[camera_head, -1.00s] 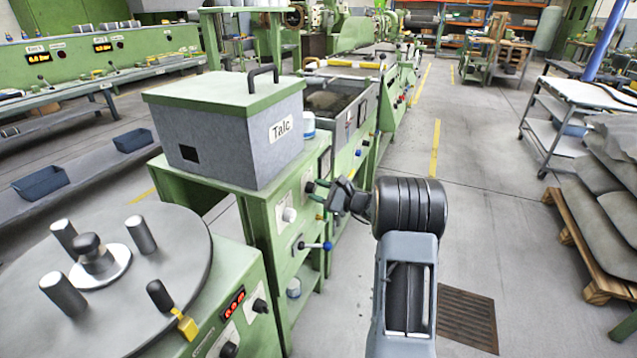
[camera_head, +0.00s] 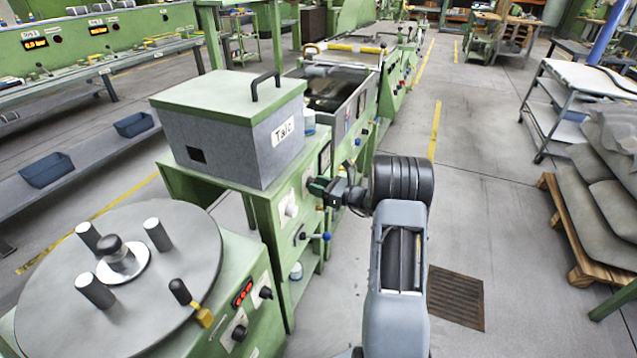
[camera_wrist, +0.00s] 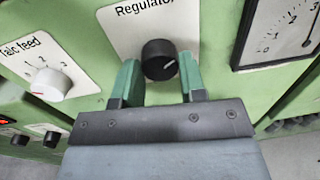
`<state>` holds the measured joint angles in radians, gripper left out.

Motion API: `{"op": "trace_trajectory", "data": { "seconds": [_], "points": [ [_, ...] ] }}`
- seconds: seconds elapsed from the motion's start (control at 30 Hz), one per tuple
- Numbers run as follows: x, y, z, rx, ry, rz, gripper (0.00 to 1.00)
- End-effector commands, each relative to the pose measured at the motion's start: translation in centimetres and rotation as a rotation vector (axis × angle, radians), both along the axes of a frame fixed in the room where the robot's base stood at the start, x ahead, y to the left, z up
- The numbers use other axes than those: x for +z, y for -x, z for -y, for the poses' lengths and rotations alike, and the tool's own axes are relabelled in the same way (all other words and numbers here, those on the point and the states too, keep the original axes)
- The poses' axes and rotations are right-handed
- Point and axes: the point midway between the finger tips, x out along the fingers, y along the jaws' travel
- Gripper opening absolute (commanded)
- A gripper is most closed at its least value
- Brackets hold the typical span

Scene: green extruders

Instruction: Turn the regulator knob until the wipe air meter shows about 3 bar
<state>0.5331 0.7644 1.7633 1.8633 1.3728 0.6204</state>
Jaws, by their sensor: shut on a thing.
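A meter (camera_wrist: 285,28) with a white face and dark frame is right of the knob. It is cut off by the picture edge, so its reading cannot be told. It is small in the head view (camera_head: 325,158).
A white talc feed knob (camera_wrist: 50,85) is left of the regulator. The grey Talc box (camera_head: 230,130) stands on top of the machine. The floor right of my arm is open around a drain grate (camera_head: 456,298).

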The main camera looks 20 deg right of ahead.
Motion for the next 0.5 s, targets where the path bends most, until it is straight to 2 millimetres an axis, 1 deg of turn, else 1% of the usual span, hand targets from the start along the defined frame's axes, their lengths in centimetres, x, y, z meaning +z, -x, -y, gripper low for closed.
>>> {"op": "trace_trajectory", "data": {
  "seconds": [0.5],
  "points": [
    [-0.23, 0.08, -0.09, 0.002, -0.022, -0.025, 0.14]
  ]
}}
